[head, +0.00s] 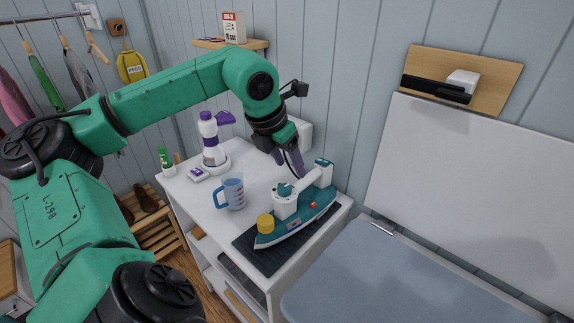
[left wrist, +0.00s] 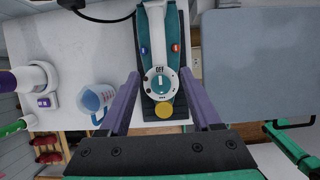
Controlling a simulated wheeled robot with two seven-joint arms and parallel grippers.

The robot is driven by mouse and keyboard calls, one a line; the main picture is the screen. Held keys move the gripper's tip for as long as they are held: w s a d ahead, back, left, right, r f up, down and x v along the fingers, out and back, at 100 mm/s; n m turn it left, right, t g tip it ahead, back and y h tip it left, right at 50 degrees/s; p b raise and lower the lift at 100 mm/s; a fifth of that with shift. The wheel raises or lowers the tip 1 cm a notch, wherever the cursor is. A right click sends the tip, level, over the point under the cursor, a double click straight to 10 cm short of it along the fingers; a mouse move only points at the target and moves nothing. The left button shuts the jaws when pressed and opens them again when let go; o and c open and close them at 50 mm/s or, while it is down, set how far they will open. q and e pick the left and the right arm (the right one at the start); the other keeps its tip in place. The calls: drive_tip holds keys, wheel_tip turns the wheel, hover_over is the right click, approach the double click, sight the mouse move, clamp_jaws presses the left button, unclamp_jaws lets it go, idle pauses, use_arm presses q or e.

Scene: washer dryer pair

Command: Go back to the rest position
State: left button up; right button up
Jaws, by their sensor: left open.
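My left gripper (head: 290,165) is at the back of the white cabinet top (head: 205,192), behind and above the iron's rear end. Its purple fingers are apart, and they also frame the view in the left wrist view (left wrist: 160,90). The teal and white iron (head: 287,206) lies on a dark mat (head: 262,256) at the cabinet's right end. In the left wrist view the iron (left wrist: 160,55) shows between the open fingers, with a dial marked OFF. Nothing is held. My right gripper does not show.
A blue measuring cup (head: 233,192), a white and purple bottle (head: 211,140) and a green-capped tube (head: 166,162) stand left of the iron. A blue-grey ironing board (head: 385,285) lies right of the cabinet. A wall shelf (head: 230,44) hangs behind the arm.

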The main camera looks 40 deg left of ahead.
use_arm(q)
drive_tip(key=shift+s+r, duration=0.25)
drive_tip(key=shift+r, duration=0.4)
